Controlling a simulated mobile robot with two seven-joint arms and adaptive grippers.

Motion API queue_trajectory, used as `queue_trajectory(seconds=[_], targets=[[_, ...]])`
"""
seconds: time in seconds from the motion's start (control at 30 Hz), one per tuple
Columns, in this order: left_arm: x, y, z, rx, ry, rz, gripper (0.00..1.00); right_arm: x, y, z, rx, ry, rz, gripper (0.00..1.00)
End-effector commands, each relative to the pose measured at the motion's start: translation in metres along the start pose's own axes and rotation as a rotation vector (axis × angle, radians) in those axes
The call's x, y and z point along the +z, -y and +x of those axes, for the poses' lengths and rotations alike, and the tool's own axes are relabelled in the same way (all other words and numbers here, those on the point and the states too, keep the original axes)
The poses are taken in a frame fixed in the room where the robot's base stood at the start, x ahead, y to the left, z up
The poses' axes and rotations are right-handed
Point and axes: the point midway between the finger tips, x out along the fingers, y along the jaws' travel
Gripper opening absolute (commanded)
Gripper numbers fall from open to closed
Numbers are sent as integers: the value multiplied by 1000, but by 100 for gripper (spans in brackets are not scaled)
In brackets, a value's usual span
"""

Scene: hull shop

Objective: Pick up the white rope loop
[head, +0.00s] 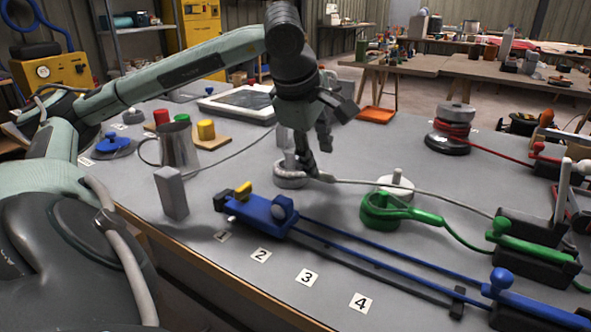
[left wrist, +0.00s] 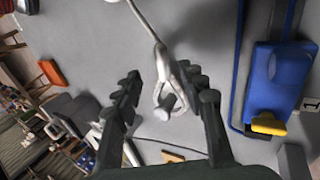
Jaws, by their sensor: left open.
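The white rope loop (head: 287,181) lies around a short pale post (head: 289,161) on the grey bench. Its white rope runs right toward the black fittings. My left gripper (head: 314,160) is over the loop, fingers pointing down. In the left wrist view my open left gripper (left wrist: 164,80) has its two fingers on either side of the loop (left wrist: 158,66), with the post end (left wrist: 168,101) showing inside the loop. Whether a finger touches the rope cannot be told. My right gripper is not in view.
A blue sliding block (head: 262,212) on blue rails is just in front. A green rope loop (head: 385,211) sits around a post to the right. A grey upright block (head: 171,193) and a metal jug (head: 177,146) stand left. Red coils (head: 452,128) are farther back.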

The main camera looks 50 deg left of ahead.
Motion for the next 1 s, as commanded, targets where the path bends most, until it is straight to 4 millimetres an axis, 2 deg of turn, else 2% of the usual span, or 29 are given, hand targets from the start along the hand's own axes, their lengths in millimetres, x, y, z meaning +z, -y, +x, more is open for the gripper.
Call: queue_trajectory(seconds=[0.1, 0.23, 0.37, 0.57, 0.9, 1.0], targets=[[-3, 5, 21, -4, -4, 0, 41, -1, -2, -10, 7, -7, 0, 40], [-2, 5, 37, -4, -1, 0, 41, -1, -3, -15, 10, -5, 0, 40], [-2, 4, 44, 0, 0, 1, 41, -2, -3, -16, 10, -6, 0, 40], [-2, 4, 45, 0, 0, 1, 41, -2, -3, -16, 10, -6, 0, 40], [-2, 4, 45, 0, 0, 1, 0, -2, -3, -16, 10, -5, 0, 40], [-2, 4, 45, 0, 0, 1, 0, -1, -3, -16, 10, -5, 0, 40]])
